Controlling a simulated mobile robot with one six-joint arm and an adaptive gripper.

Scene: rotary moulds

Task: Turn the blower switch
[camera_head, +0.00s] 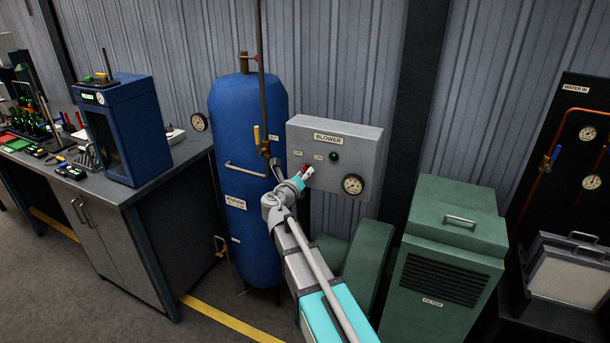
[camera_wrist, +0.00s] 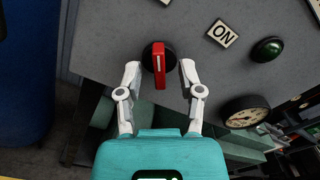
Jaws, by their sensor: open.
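The blower switch (camera_wrist: 159,66) is a red handle with a white line on a round black base, on the front of the grey blower panel (camera_head: 362,138). In the wrist view the handle points nearly straight down, toward my gripper. My gripper (camera_wrist: 160,70) is open, with one white finger on each side of the handle and a visible gap on both sides. In the head view my gripper (camera_head: 305,172) is at the panel's lower left and covers most of the switch. The ON label (camera_wrist: 222,33) is right of the switch in the wrist view.
A green lamp (camera_wrist: 267,48) and a pressure gauge (camera_wrist: 245,111) are on the panel, right of the switch. A blue tank (camera_head: 245,130) with a pipe and valve stands close on the left. A green filter box (camera_head: 450,220) stands lower right.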

